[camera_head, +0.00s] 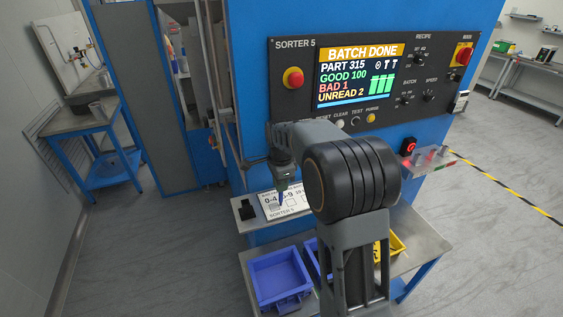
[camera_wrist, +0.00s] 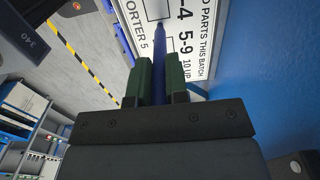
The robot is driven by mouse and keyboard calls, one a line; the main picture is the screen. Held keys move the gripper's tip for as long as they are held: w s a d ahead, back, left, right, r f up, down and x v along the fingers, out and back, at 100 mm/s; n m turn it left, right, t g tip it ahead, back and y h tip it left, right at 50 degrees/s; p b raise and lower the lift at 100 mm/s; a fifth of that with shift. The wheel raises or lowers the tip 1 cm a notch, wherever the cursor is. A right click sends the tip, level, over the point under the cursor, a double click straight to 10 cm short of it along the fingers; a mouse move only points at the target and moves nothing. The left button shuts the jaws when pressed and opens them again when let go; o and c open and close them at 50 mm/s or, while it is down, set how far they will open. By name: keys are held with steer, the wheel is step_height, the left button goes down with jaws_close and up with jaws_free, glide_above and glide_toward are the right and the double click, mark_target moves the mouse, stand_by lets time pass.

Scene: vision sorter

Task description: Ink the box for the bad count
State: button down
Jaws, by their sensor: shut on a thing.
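My gripper (camera_head: 284,184) is shut on a dark blue pen (camera_wrist: 159,50), which also shows in the head view (camera_head: 281,198). In the wrist view the green fingers of my gripper (camera_wrist: 159,82) hold the pen between them, its tip toward the card. The white card (camera_wrist: 207,45) reads 0-4, 5-9 and 10 UP, with boxes beside the ranges. It lies on a small shelf under the panel in the head view (camera_head: 299,211). The pen tip is over the card's box area; I cannot tell whether it touches.
A blue bin (camera_head: 279,276) stands on the lower table, with a yellow bin (camera_head: 394,246) partly hidden behind my arm. A black block (camera_head: 246,210) sits left of the card.

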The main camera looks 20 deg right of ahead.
step_height(320, 180, up, 6)
steer(key=p, duration=0.3)
steer(key=shift+r, duration=0.95)
